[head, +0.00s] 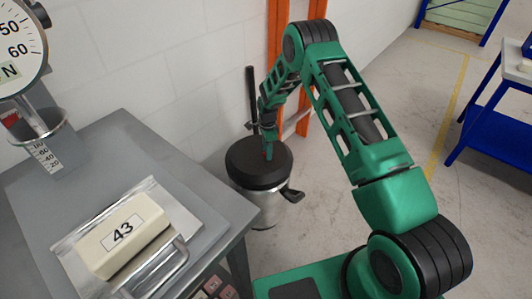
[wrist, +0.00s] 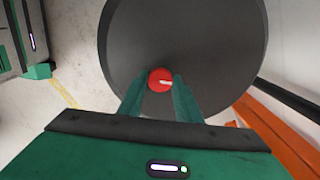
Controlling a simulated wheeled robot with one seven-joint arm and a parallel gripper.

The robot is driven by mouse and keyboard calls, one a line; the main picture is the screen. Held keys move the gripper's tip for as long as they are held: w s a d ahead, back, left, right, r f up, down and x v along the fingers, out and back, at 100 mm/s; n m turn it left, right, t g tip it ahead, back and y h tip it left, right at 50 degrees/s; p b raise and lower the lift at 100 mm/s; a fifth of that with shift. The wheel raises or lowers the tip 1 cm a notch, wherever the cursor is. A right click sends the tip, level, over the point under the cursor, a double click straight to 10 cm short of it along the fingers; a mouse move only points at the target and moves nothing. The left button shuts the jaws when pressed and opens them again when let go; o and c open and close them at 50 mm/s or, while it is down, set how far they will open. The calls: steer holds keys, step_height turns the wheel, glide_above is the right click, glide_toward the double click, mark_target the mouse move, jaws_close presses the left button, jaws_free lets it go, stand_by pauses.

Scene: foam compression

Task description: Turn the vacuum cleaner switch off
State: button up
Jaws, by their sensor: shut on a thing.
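The vacuum cleaner (head: 258,170) is a canister with a black round lid and a metal body, standing on the floor beside the grey table. Its red switch (wrist: 160,79) sits on the dark lid (wrist: 200,45) in the wrist view. My gripper (wrist: 160,84) has its two green fingers closed around the red switch, one on each side. In the head view my gripper (head: 268,151) reaches down onto the lid, and the switch is mostly hidden there. A small pale mark shows on the switch.
The grey table (head: 215,205) at left holds a metal tray (head: 180,256) with a foam block (head: 123,233) labelled 43. A dial gauge (head: 20,45) stands at its back. An orange upright (head: 277,60) is behind the vacuum.

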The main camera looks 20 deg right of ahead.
steer(key=n, duration=0.4)
steer(key=shift+n, duration=0.3)
steer(key=n, duration=0.3)
steer(key=shift+n, duration=0.4)
steer(key=n, duration=0.4)
steer(key=shift+n, duration=1.7)
steer(key=o, duration=1.1)
